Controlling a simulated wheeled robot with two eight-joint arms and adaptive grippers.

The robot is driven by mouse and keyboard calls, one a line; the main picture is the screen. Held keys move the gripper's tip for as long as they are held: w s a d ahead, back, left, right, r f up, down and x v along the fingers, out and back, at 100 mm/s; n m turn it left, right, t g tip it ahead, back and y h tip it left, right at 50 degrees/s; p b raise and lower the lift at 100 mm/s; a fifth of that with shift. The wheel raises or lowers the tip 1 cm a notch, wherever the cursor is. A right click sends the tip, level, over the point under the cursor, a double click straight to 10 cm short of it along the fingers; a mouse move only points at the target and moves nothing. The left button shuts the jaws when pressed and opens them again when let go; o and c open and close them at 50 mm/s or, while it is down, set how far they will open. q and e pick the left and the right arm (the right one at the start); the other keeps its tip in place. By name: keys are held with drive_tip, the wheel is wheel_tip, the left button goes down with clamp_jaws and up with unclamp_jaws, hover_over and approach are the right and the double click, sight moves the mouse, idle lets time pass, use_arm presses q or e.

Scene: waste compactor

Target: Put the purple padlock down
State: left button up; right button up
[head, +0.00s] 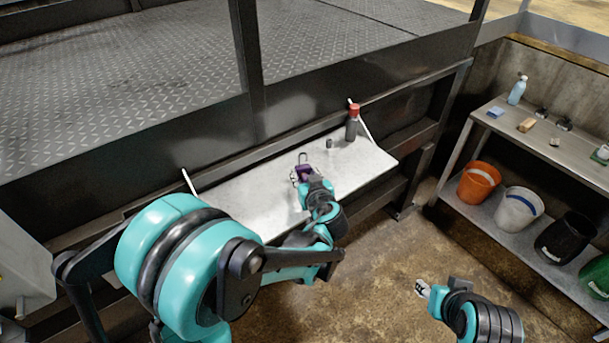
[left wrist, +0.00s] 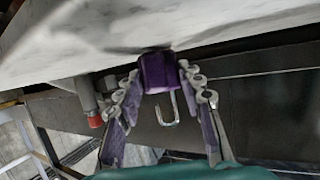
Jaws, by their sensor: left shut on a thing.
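The purple padlock (head: 304,171) is over the light grey shelf (head: 235,200), its metal shackle pointing up in the head view. My left gripper (head: 303,177) is shut on the padlock. In the left wrist view, the padlock (left wrist: 157,72) sits between the two fingers of the left gripper (left wrist: 159,76), with its shackle towards the camera. The padlock's body is close to the shelf's surface (left wrist: 70,35); I cannot tell whether it touches. My right gripper (head: 422,289) is low over the floor at the right, away from the shelf; its fingers are too small to read.
The shelf's left part is clear. A dark post (head: 248,60) rises behind. A side bench (head: 475,115) holds several small items, with buckets below.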

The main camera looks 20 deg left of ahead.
use_arm(q)
drive_tip(key=shift+f, duration=0.15)
drive_tip(key=o, duration=1)
